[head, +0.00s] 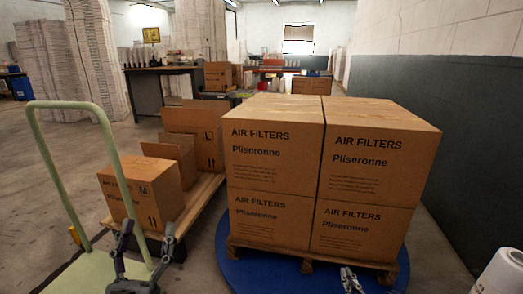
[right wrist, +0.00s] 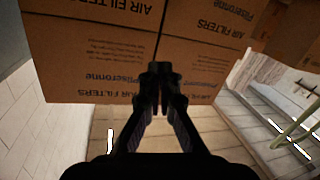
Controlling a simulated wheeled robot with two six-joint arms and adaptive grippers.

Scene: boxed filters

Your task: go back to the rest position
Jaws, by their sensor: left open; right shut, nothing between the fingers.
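My right gripper (head: 349,277) shows only in part at the bottom edge, in front of the stacked air filter boxes (head: 273,150). In the right wrist view my right gripper (right wrist: 160,70) has its fingertips together with nothing between them. The air filter boxes also fill the upper part of that view (right wrist: 95,65), behind the fingers. I cannot tell how far the fingertips are from the cardboard.
The boxes stand on a wooden pallet (head: 305,262) over a blue round base (head: 228,262). A cart with a pale green handle (head: 40,135) and a smaller box (head: 143,192) stand at the left. A grey and white wall (head: 430,130) bounds the right side. Open floor lies at the far left.

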